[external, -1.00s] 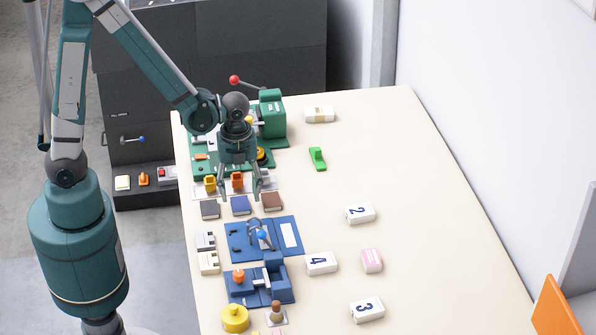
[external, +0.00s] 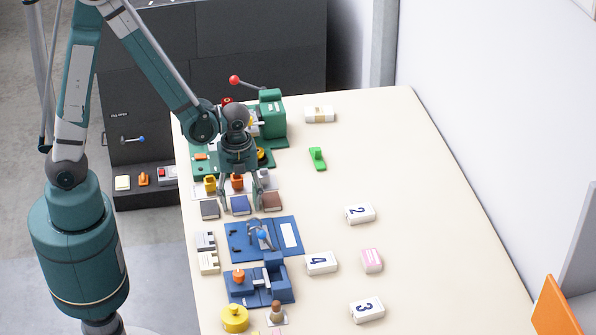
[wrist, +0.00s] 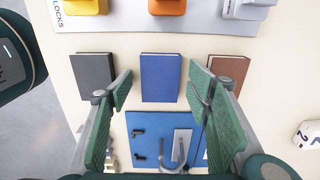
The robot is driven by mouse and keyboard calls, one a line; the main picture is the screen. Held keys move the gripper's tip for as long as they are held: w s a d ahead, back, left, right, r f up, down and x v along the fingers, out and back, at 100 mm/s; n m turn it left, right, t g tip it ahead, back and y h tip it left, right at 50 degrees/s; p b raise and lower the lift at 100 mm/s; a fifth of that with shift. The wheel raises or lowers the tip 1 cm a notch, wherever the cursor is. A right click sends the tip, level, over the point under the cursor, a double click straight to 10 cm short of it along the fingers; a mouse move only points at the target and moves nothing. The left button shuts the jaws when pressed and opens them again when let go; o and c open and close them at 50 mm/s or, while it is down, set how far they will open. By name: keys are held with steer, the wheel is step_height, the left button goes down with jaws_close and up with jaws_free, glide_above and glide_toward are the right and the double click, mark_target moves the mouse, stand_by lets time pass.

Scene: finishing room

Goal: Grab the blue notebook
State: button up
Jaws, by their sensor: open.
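The blue notebook (external: 240,205) lies flat on the cream table, between a dark grey notebook (external: 209,209) and a brown notebook (external: 272,201). In the wrist view the blue notebook (wrist: 160,78) shows whole, with the grey notebook (wrist: 95,78) to its left and the brown notebook (wrist: 229,68) to its right. My gripper (wrist: 162,85) is open and empty. Its two green fingers stand on either side of the blue notebook, with gaps between them and its edges. In the external view my gripper (external: 240,202) is low over the notebooks; whether it touches the table cannot be told.
A blue board (external: 290,236) with a clamp-like fixture lies just in front of the notebooks. Behind them is a pale strip (wrist: 120,22) with yellow, orange and grey blocks. Numbered white boxes (external: 360,214) stand to the right, where the table (external: 430,190) is mostly clear.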

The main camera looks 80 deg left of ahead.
mark_target(240, 204)
steer(key=shift+c, duration=0.7)
steer(key=c, duration=0.8)
steer(key=shift+c, duration=0.2)
steer(key=shift+r, duration=0.15)
step_height(240, 204, up, 10)
steer(key=p, duration=0.1)
steer(key=shift+p, duration=0.4)
